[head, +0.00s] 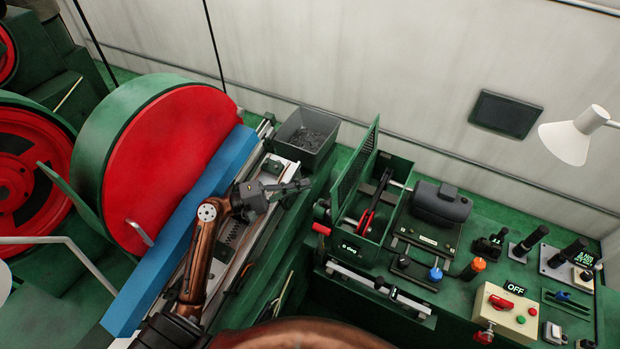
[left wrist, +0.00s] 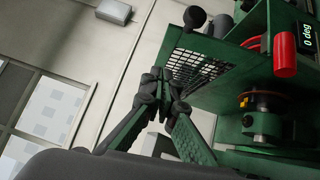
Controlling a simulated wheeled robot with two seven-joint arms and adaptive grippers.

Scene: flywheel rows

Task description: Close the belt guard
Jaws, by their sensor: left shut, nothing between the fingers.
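The belt guard (head: 355,168) looks to be the green mesh panel standing upright, swung open, on the left side of a green open-topped box (head: 398,170). The mesh (left wrist: 196,72) also shows in the left wrist view, just beyond the fingers. Inside the box are red and dark parts. My left gripper (head: 305,185) is shut and empty, to the left of the guard and apart from it in the head view. Its fingertips show in the left wrist view (left wrist: 160,75) in front of the mesh's left edge; contact cannot be told there. My right gripper is not in view.
A red handle (head: 322,228) sticks out at the box's left front, near a "0 deg" display (head: 355,249). A grey bin (head: 308,131) stands behind my left gripper. A large red-faced green wheel (head: 170,150) and blue beam (head: 180,235) lie left. Switches fill the right bench.

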